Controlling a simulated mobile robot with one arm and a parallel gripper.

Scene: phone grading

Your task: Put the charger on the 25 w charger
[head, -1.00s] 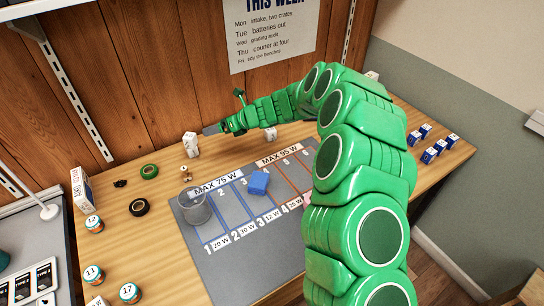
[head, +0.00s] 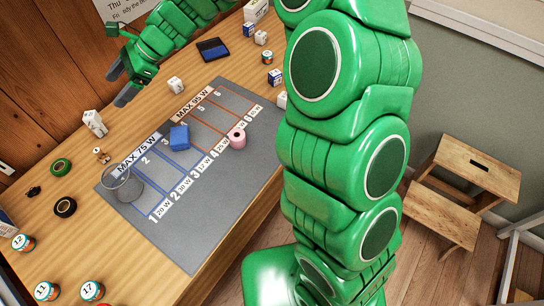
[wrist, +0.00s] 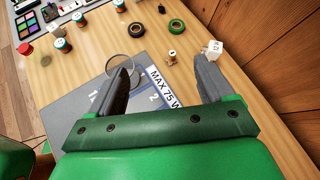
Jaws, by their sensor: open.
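My gripper (head: 122,86) is open and empty above the back of the table, near the wooden wall. In the wrist view its two fingers (wrist: 163,85) stand wide apart. A white charger block (head: 93,122) stands on the wood left of the grey mat (head: 205,225); it also shows beyond the right finger in the wrist view (wrist: 213,48). A smaller white block (head: 175,85) sits behind the mat. The numbered lanes carry watt labels; the lane 4 label (head: 220,146) is small here and read 25 W earlier. A blue block (head: 179,137) lies on the mat.
A pink roll (head: 237,138) stands on the mat's right part, close to lane 4. Tape rolls (head: 64,207) and several small jars (head: 92,290) are at left. A dark blue wallet-like item (head: 213,49) lies farther back.

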